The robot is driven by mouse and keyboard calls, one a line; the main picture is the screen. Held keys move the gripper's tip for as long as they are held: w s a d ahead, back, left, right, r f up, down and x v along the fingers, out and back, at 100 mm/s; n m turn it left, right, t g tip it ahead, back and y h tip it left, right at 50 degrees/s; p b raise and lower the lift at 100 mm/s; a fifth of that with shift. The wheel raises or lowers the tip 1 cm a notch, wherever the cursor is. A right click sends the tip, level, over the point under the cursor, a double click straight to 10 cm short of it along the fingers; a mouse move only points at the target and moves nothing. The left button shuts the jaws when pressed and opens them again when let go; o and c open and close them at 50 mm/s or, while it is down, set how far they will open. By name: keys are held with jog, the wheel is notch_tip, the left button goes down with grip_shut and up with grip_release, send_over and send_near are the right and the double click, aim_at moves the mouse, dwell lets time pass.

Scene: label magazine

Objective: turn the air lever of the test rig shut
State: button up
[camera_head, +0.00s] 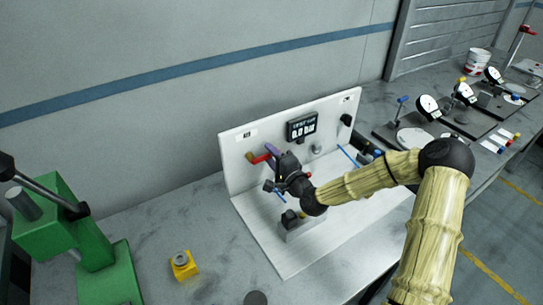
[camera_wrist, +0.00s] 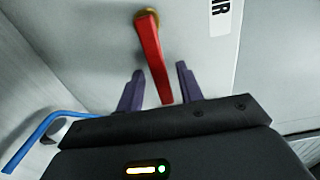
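The red air lever (camera_wrist: 152,55) hangs from a brass hub (camera_wrist: 146,13) on the white upright panel of the test rig (camera_head: 235,145). In the wrist view the lever points down and slightly right, and its free end lies between my two purple fingers. My gripper (camera_wrist: 160,70) is open around the lever, with a gap on both sides. In the head view the red lever (camera_head: 259,158) shows just left of my gripper (camera_head: 276,160), which partly hides the rig's middle.
A display (camera_head: 302,127) on the panel reads 0.0 bar. A blue tube (camera_wrist: 45,130) runs at the lower left of the wrist view. A green press (camera_head: 100,270) and a yellow block (camera_head: 184,265) stand left on the bench. Dial gauges (camera_head: 429,107) stand at right.

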jog(key=p+v, duration=0.3)
jog(key=v, duration=1.2)
jog(key=shift+d+r, duration=0.25)
jog(key=shift+r, duration=0.05)
jog(key=p+v, duration=0.1)
jog(key=p, duration=0.4)
jog(key=shift+s+d, duration=0.15)
jog(key=shift+s, duration=0.15)
jog(key=shift+s+f+p, duration=0.25)
jog(key=shift+p, duration=0.35)
jog(key=shift+d+f, duration=0.1)
